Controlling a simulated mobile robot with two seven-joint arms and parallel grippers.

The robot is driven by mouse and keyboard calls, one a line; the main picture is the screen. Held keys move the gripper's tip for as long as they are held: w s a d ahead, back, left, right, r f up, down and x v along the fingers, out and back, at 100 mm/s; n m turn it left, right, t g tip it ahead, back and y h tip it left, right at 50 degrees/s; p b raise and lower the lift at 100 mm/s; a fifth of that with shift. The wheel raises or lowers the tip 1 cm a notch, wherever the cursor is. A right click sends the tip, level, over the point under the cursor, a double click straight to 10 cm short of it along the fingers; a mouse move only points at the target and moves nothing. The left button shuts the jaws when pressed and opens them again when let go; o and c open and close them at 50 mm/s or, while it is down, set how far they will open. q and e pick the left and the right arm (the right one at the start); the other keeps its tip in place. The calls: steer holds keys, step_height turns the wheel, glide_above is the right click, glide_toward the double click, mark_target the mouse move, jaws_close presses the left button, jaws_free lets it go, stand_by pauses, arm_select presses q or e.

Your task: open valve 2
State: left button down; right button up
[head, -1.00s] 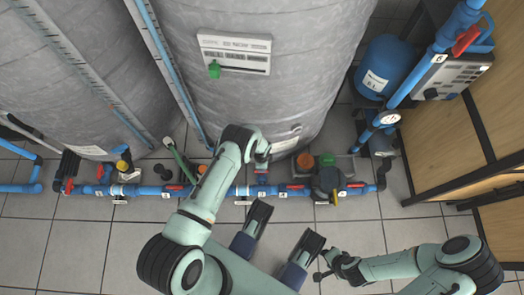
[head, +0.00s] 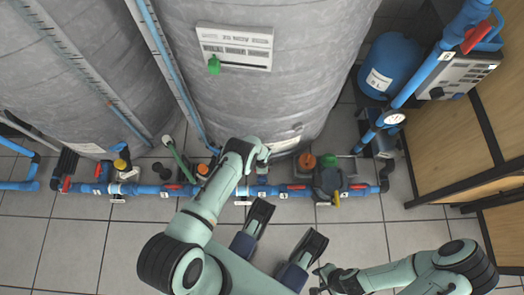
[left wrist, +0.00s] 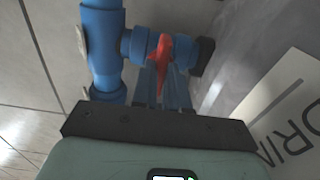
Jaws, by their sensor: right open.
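The blue pipe (head: 140,189) runs along the floor in front of the tanks and carries several red valve handles. I cannot read which label is number 2. My left gripper (head: 262,154) is at the pipe, below the middle tank, partly hidden by its own arm. In the left wrist view a red handle (left wrist: 161,52) sits on a blue valve beside a thick blue pipe (left wrist: 105,45), just beyond the dark gripper body. My right gripper (head: 321,279) is low in the picture, open and away from the pipe.
Large grey tanks (head: 275,100) stand behind the pipe. A pump (head: 327,180) sits on the pipe's right part. A blue vessel (head: 386,62) and a wooden cabinet (head: 440,150) are at the right. The tiled floor (head: 60,245) is clear at the lower left.

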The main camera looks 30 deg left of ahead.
arm_select(q)
steer(key=shift+n, duration=0.3)
steer(key=n, duration=0.3)
steer(key=shift+n, duration=0.3)
steer(key=n, duration=1.3)
steer(key=shift+n, duration=0.3)
stand_by(0.3)
steer(key=c, duration=1.1)
jaws_free()
steer(key=shift+c, duration=0.2)
